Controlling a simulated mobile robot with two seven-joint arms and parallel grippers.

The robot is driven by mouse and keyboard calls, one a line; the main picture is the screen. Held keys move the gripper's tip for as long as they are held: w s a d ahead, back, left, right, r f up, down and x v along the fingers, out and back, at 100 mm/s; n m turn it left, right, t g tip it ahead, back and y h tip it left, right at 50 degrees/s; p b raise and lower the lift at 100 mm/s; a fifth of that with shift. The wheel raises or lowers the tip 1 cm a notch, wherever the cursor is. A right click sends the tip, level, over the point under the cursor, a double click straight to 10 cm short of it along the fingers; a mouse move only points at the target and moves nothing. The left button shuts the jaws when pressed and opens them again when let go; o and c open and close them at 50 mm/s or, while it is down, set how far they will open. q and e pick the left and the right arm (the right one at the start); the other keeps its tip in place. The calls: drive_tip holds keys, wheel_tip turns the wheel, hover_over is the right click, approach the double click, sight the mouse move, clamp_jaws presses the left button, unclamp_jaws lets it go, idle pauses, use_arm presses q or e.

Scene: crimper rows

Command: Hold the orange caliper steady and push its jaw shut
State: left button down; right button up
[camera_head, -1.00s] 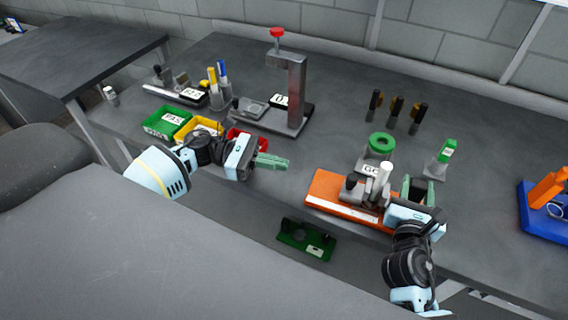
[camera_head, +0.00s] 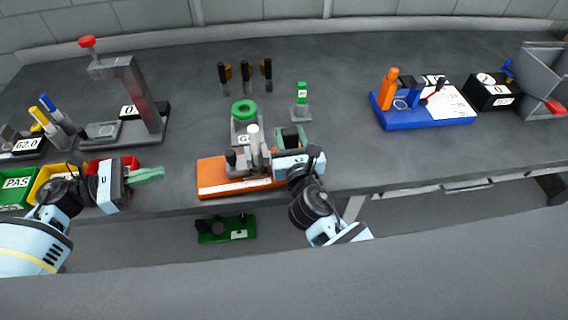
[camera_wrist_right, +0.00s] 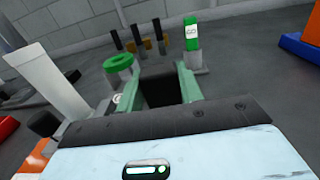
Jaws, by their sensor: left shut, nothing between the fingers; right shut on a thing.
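The orange caliper (camera_head: 210,180), a long orange block with a pale strip along its front edge, lies near the bench's front edge. Grey jaw parts and a white post (camera_head: 254,145) stand on it. My right gripper (camera_head: 291,139) is at the caliper's right end, its green fingers shut on a dark block. The block (camera_wrist_right: 158,90) shows between the fingers in the right wrist view; whether it belongs to the caliper I cannot tell. My left gripper (camera_head: 147,174) is shut and empty, left of the caliper and apart from it, beside the red bin (camera_head: 112,164).
A green ring (camera_head: 244,110) on a grey stand is just behind the caliper. A green-topped gauge (camera_head: 302,100) stands behind my right gripper. A press stand (camera_head: 135,95) is at the left, a blue tray (camera_head: 425,120) at the right. Bench between caliper and tray is clear.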

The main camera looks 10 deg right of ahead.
drive_tip(key=o, duration=1.2)
drive_tip(key=shift+c, duration=0.2)
drive_tip(key=s, duration=0.7)
drive_tip(key=shift+s+d, duration=0.25)
